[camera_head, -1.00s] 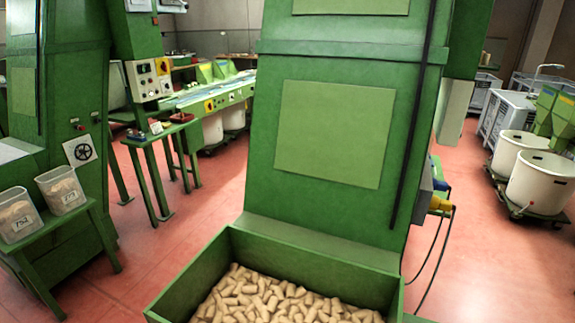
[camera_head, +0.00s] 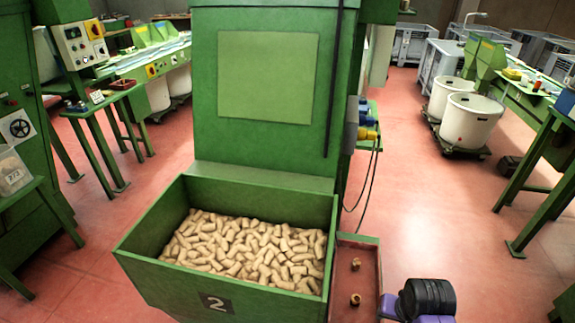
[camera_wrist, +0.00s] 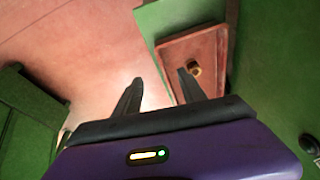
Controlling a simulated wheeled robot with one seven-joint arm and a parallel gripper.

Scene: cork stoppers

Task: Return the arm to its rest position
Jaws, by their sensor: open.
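My gripper shows in the wrist view (camera_wrist: 160,88) with its two dark fingers spread apart and nothing between them. It is above the floor, beside a small red-brown tray (camera_wrist: 208,52) that holds a cork. In the head view, part of my purple and black arm shows at the lower right, just right of the tray (camera_head: 345,282). The fingers are not visible there. Two corks, one farther (camera_head: 355,264) and one nearer (camera_head: 355,299), stand apart in the tray.
A green bin (camera_head: 150,262) marked 2 is full of corks, in front of a tall green machine (camera_head: 205,110). White tubs (camera_head: 470,122) stand on a dolly at the right. A green table (camera_head: 545,165) is at the right edge. Red floor (camera_head: 415,205) is clear between them.

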